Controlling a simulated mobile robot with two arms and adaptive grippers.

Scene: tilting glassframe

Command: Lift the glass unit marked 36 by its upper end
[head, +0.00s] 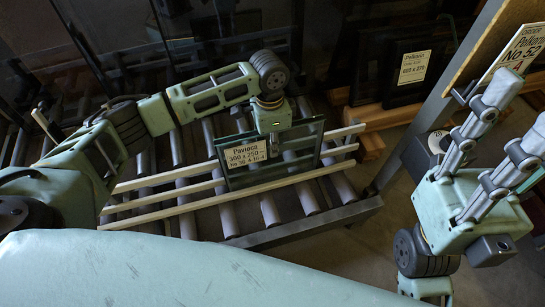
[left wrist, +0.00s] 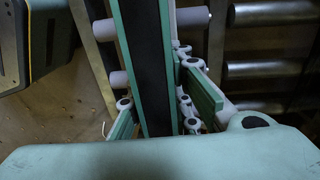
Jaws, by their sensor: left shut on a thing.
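The glass unit marked 36 (head: 226,172) is a dark pane with a paper label, standing nearly upright on the roller conveyor between pale wooden slats. My left gripper (head: 284,143) is at its upper edge, with its fingers shut on the glass. In the left wrist view the unit (left wrist: 148,60) shows edge-on as a dark band with green borders, between the two green finger pads of the left gripper (left wrist: 160,108). Its lower edge is partly hidden by the front slat in the head view. My right gripper (head: 516,118) is open and empty at the right, fingers pointing up.
The roller conveyor (head: 228,219) ends at a metal edge on the right. Another dark framed unit (head: 386,83), labelled 400 x 270, stands on wooden blocks behind. A board with a label numbered 52 (head: 519,53) rises at the upper right, near the right gripper.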

